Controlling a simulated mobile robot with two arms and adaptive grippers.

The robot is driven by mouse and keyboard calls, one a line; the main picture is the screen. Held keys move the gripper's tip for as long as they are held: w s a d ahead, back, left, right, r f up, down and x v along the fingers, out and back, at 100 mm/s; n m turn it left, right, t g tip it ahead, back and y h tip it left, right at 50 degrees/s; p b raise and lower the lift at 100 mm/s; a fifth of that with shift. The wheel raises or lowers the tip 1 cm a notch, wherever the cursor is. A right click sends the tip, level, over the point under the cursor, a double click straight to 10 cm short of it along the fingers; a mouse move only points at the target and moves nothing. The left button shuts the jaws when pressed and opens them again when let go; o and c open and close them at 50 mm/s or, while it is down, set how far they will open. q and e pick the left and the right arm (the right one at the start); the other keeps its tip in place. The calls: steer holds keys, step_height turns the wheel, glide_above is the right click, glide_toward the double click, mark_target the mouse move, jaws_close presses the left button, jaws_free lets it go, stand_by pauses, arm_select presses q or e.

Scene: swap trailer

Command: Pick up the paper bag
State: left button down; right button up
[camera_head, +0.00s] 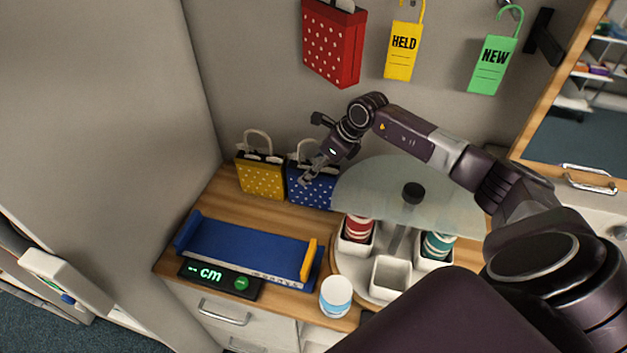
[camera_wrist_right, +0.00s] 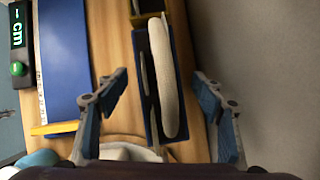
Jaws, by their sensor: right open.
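Three dotted paper bags with pale handles show in the head view. A blue one (camera_head: 312,190) and a yellow one (camera_head: 262,178) stand upright side by side on the wooden counter against the wall. A red one (camera_head: 333,42) is up on the wall. My right gripper (camera_head: 313,158) is open just above the blue bag. In the right wrist view its fingers (camera_wrist_right: 160,80) are spread on either side of the blue bag (camera_wrist_right: 143,85) and its pale handle, apart from both. Part of the blue bag's right side is hidden behind the glass disc. My left gripper is not in view.
A glass disc (camera_head: 400,190) on a post stands right of the bags, above a carousel with white cups (camera_head: 389,278). A blue measuring tray (camera_head: 245,245) with a cm display (camera_head: 215,277) lies in front. A white-lidded jar (camera_head: 336,293) stands at the counter's front edge.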

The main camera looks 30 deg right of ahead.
steer(key=shift+w+a+f, duration=0.1)
steer(key=shift+a+f, duration=0.05)
jaws_close()
stand_by(0.4)
steer(key=shift+r, duration=0.2)
